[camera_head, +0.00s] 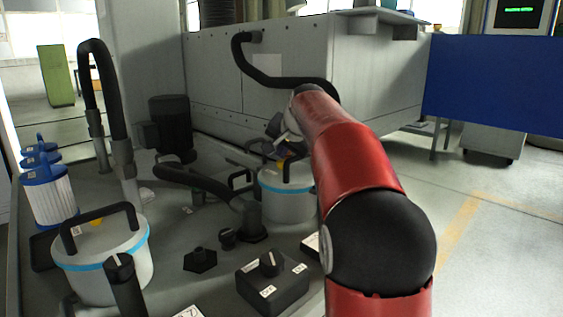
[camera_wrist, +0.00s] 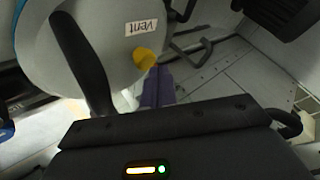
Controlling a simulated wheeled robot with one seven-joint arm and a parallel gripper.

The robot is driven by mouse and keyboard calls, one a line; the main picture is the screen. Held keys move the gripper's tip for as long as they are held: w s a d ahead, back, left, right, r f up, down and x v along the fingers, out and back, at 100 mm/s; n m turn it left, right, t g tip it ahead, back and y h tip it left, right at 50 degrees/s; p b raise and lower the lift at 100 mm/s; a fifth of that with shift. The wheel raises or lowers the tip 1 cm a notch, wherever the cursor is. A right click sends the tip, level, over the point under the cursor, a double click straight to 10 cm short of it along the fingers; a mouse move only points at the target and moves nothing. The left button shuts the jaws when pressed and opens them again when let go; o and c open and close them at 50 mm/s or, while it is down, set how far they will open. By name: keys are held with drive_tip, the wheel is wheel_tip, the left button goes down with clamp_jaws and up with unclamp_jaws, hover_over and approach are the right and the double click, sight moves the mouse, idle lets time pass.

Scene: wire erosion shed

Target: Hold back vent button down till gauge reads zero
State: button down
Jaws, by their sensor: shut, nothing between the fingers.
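The back canister (camera_head: 287,205) is a grey pot with a blue band and dark handle, standing beyond my arm in the head view. The yellow vent button (camera_wrist: 144,58) sits below that label; a bit of yellow (camera_head: 281,163) shows on the lid in the head view. My gripper (camera_wrist: 153,72) is shut and empty, its purple fingers at the button's lower edge. I cannot tell whether they touch or press it. I cannot make out a gauge.
A front canister (camera_head: 140,268) with a yellow button stands at lower left. A dark box with a knob (camera_head: 272,285) lies in front. A hose (camera_head: 195,180) runs beside the back canister. Blue-and-white filters (camera_head: 48,195) stand at left. A grey cabinet (camera_head: 375,75) rises behind.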

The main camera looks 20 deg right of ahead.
sight(282, 162)
drive_tip(key=shift+s+a+f+b, duration=0.1)
drive_tip(key=shift+f+b, duration=0.45)
drive_tip(key=shift+f, duration=0.5)
idle(1.2)
drive_tip(key=shift+r, duration=0.1)
idle(1.6)
drive_tip(key=shift+w+a+r+p, duration=0.1)
drive_tip(key=shift+w+r+p, duration=0.15)
drive_tip(key=shift+r+p, duration=0.7)
drive_tip(key=shift+r, duration=0.1)
drive_tip(key=shift+r, duration=0.15)
wheel_tip(282, 162, up, 5)
drive_tip(key=p, duration=0.5)
drive_tip(key=shift+s, duration=0.1)
